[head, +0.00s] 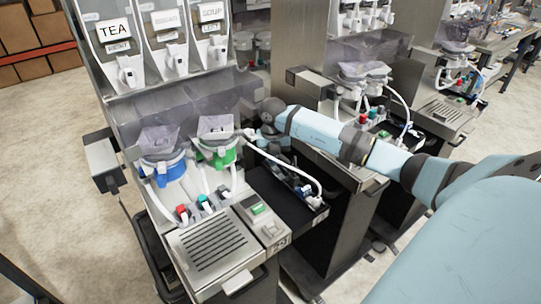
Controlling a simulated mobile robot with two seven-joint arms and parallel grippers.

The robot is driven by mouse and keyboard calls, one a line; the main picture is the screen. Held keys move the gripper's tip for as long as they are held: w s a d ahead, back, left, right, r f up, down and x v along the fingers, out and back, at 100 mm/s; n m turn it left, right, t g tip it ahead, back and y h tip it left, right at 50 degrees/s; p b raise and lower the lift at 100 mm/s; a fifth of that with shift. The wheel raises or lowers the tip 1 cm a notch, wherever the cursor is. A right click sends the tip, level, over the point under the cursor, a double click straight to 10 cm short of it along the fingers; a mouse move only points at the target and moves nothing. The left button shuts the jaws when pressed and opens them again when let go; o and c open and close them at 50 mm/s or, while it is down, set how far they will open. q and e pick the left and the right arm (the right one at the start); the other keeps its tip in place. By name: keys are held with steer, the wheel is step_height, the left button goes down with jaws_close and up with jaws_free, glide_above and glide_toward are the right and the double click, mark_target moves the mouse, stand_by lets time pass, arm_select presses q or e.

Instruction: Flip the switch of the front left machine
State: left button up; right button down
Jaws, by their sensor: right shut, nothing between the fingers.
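The front left machine (218,245) is a steel dispenser with a slatted drip tray. A small panel beside the tray carries a green rectangular switch (258,209); which way it is set is too small to tell. My right arm reaches in from the right and bends down at its dark wrist. My right gripper (304,191) is shut and empty, over the dark strip to the right of the green switch, apart from the switch in the picture. The fingertips are small and partly mixed with dark parts behind them. My left gripper is out of view.
Blue-collared (163,170) and green-collared (219,157) hoppers stand behind the tray, with red and teal connectors (203,201) in front. A white hose (285,163) curves close to my gripper. A similar machine (365,100) stands behind my forearm.

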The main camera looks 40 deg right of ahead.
steer(key=shift+r+p, duration=0.45)
steer(key=shift+r, duration=0.1)
steer(key=shift+r+p, duration=1.7)
steer(key=shift+r, duration=1.1)
